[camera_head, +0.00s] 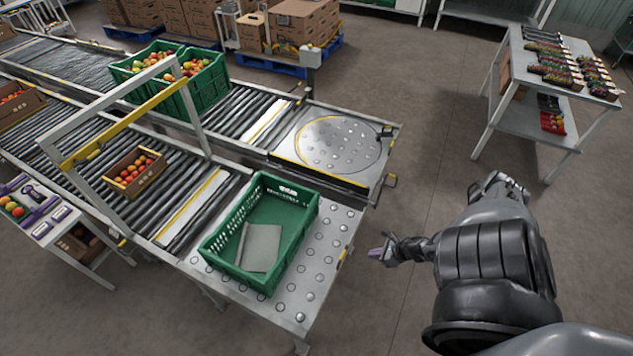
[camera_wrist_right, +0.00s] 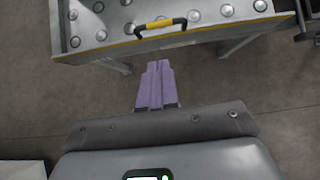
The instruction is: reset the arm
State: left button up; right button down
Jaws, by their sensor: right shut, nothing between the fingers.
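My right gripper (camera_head: 378,253) is to the right of the ball-transfer table (camera_head: 316,262), apart from it and over the floor. In the right wrist view its purple fingers (camera_wrist_right: 157,88) are together with nothing between them. The table's edge with a yellow and black handle (camera_wrist_right: 160,24) lies ahead of the fingertips in that view. My right arm (camera_head: 490,255) comes in from the lower right. My left gripper is not in view.
A green crate (camera_head: 212,246) holding a grey sheet (camera_head: 260,246) stands on the ball table. Roller conveyors (camera_head: 75,125) carry a box of tomatoes (camera_head: 153,184) and green crates (camera_head: 207,92). A rack (camera_head: 513,80) with packed produce stands at the upper right. Floor between is clear.

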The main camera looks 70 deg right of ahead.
jog(key=w+a+f+m+t, duration=0.1)
jog(key=w+a+m, duration=0.3)
jog(key=a, duration=0.9)
jog(key=w+a+r+m+t, duration=0.1)
jog(key=w+a+r+m, duration=0.35)
jog(key=w+a, duration=0.35)
jog(key=w+a+r+m, duration=0.45)
jog(key=w+a, duration=0.25)
jog(key=a, duration=0.3)
jog(key=w+a+r+m+g+y, duration=0.1)
jog(key=w+a+r+m, duration=0.3)
jog(key=r+m, duration=0.45)
jog(key=s+r+m+g, duration=0.5)
jog(key=s+r+m, duration=0.3)
jog(key=r+m, duration=0.25)
notch_tip(320, 180, up, 17)
jog(key=p, duration=1.7)
jog(key=shift+w+m+p, duration=0.3)
jog(key=shift+p, duration=0.1)
jog(key=shift+a, duration=0.1)
